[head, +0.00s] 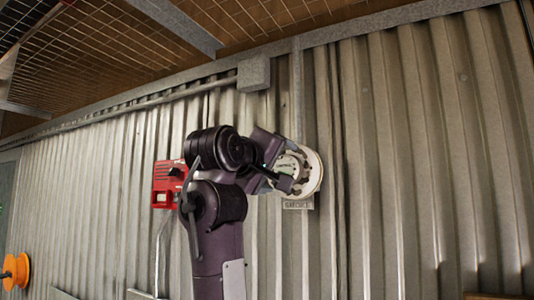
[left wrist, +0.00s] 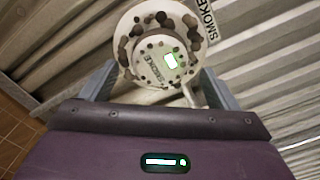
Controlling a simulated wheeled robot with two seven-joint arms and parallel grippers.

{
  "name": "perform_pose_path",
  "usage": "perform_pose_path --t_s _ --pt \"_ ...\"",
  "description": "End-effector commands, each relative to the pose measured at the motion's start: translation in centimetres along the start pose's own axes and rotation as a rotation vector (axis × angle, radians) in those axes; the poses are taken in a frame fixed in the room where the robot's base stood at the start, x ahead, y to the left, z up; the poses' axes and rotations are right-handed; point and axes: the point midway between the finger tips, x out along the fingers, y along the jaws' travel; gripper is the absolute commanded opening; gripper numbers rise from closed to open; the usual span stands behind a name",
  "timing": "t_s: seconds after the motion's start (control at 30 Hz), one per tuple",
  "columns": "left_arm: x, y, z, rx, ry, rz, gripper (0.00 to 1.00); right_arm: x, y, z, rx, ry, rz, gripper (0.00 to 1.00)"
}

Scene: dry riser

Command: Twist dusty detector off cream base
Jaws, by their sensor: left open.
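The dusty detector (left wrist: 160,62) is a round pale unit with dark smudges, a small green-lit window and the word SMOKE on its face. It sits on the round cream base (left wrist: 128,28), which shows behind it. In the head view, the cream base (head: 314,172) is on the corrugated wall, and my arm partly hides the detector (head: 291,160). My left gripper (head: 281,172) is open at the detector. In the left wrist view, its two fingers stand at either side of the detector; I cannot tell whether they touch it. My right gripper is not in view.
A SMOKE label (head: 298,204) is below the base. A red box (head: 167,184) is on the wall to the left, with conduit below it. A grey junction box (head: 254,74) and vertical conduit (head: 297,95) are above. An orange reel (head: 16,270) is at far left. The wall to the right is clear.

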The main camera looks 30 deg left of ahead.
Motion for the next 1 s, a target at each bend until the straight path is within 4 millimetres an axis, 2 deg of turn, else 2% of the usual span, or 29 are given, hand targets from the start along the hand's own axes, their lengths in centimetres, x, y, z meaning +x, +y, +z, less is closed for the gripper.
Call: perform_pose_path --t_s 0.03,0.13,0.43,0.83,1.0 --pt "0.56 0.17 -0.15 0.001 0.0 -0.002 0.83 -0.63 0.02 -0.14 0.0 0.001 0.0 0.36" --pt "1.17 0.05 -0.08 0.001 0.0 -0.001 0.83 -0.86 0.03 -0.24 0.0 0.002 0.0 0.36" --pt "1.41 -0.09 0.01 0.0 0.001 0.0 0.83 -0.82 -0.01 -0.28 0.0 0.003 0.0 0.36" --pt "1.38 -0.09 0.01 0.001 0.001 0.0 0.32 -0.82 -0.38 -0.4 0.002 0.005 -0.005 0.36" --pt "1.22 -0.11 0.02 -0.001 0.001 0.0 0.31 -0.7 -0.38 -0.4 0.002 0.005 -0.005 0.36"
